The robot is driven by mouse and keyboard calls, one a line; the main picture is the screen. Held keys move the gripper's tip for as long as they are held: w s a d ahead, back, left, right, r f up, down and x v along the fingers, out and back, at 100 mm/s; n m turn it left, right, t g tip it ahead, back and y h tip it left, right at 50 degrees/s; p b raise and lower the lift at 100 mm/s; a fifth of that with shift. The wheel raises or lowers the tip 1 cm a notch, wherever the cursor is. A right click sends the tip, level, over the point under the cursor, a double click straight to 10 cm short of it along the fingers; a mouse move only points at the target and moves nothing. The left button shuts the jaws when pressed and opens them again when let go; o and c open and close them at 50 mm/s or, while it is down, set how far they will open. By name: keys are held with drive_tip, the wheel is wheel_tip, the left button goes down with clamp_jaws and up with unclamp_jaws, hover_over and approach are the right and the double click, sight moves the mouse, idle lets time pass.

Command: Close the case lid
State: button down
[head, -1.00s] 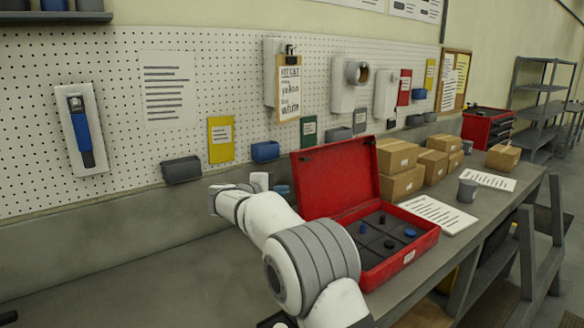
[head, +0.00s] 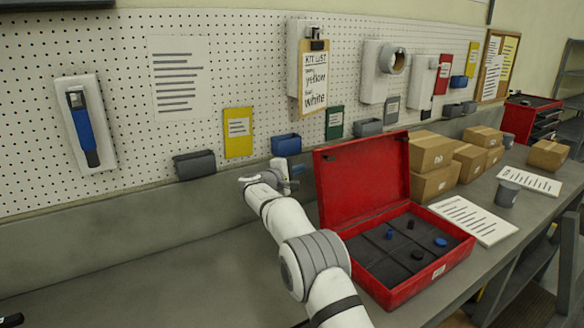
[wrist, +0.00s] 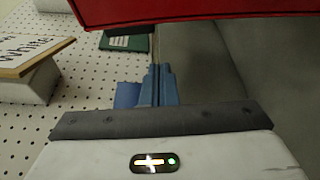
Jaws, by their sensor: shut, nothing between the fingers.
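The red case (head: 413,279) stands on the workbench with its lid (head: 362,181) open, tilted up toward the pegboard wall. Its grey interior is divided into compartments and holds several small black and blue pieces. My gripper (head: 292,173) is just left of the raised lid, near the wall side. In the wrist view my gripper (wrist: 158,85) has its blue fingers shut and empty. The red lid (wrist: 200,10) crosses the top of the wrist view, apart from the fingertips in the picture. Whether they touch in depth I cannot tell.
Cardboard boxes (head: 432,153) are stacked right of the lid. A paper sheet (head: 474,219) and grey cup (head: 507,194) lie right of the case. Bins, including a blue one (head: 286,145), hang on the pegboard (head: 240,60) behind.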

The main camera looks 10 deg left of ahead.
drive_tip(key=d, duration=0.1)
drive_tip(key=s+d+p, duration=0.1)
drive_tip(key=d, duration=0.1)
drive_tip(key=shift+s+d+r, duration=0.25)
drive_tip(key=shift+s+r, duration=0.05)
drive_tip(key=shift+r, duration=0.1)
drive_tip(key=shift+d, duration=0.2)
idle(0.4)
